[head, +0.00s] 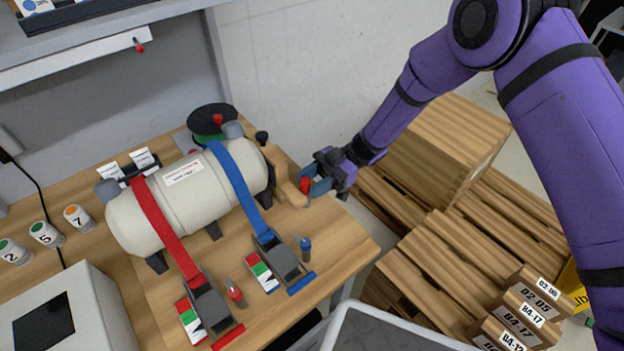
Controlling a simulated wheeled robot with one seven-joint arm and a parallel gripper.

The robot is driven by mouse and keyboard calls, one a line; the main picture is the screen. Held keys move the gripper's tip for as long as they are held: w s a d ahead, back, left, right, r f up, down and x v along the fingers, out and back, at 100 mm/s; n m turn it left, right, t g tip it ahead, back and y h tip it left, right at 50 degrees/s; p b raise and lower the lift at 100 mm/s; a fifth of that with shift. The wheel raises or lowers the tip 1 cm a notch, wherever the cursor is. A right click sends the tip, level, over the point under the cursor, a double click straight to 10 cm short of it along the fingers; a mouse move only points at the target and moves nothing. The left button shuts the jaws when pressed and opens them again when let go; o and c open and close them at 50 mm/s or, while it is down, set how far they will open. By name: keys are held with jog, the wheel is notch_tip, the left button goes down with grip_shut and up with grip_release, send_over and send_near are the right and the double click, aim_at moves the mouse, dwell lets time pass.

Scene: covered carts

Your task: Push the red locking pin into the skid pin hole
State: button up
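My gripper (311,181) is at the right end of the white tank (182,203), above the right edge of the wooden table. Its blue-grey fingers are around a small red piece, which looks like the red locking pin (305,185), and appear shut on it. The red pin is right beside the light wooden block (290,192) at the tank's end. I cannot tell whether the pin touches the block or has entered a hole; the skid pin hole is not visible from here.
A red strap (163,228) and a blue strap (238,187) cross the tank to buckles in front. A red-topped piece (235,292) and a blue-topped piece (305,247) stand near them. Wooden crates (440,150) and pallets are at the right. A dark round item (212,118) is behind the tank.

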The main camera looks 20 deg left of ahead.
jog(key=shift+o, duration=0.9)
jog(key=v, duration=1.1)
jog(key=shift+s, duration=0.1)
